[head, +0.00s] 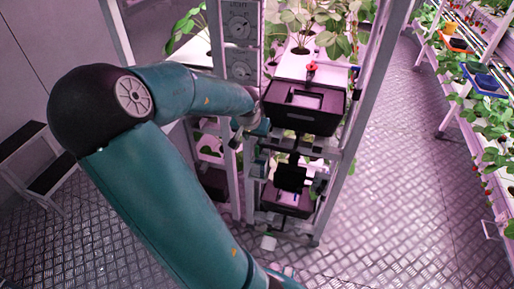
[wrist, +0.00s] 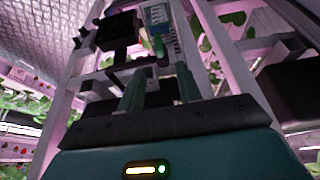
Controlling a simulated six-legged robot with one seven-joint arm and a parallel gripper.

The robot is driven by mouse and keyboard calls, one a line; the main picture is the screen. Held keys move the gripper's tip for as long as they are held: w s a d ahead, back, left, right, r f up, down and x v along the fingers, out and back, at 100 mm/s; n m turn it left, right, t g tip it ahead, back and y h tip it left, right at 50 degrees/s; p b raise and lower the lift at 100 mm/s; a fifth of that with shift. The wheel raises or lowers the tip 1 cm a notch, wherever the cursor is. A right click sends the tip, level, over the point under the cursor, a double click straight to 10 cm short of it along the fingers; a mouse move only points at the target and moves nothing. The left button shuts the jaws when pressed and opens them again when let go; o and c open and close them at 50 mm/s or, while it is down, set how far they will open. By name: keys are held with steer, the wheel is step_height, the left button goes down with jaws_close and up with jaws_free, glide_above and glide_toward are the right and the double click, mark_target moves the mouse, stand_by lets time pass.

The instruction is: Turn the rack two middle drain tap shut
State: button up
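A grey panel on the rack's left post carries round dials, an upper one (head: 239,28) and a lower one (head: 240,60). Small lettering above the upper dial may read "drain". I cannot tell which of these, if any, is the middle drain tap, and my arm hides the panel further down. No held thing shows.
A lower black box (head: 287,200) sits in the rack beneath. A small red knob-like thing (head: 312,68) is above the upper box. Leafy plants (head: 325,25) fill the top. A step stool (head: 40,170) stands at left. Metal floor (head: 390,180) is clear at right, before another planted rack.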

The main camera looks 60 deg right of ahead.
mark_target(257, 147)
steer(key=x, duration=0.9)
steer(key=shift+f, duration=0.1)
jaws_close()
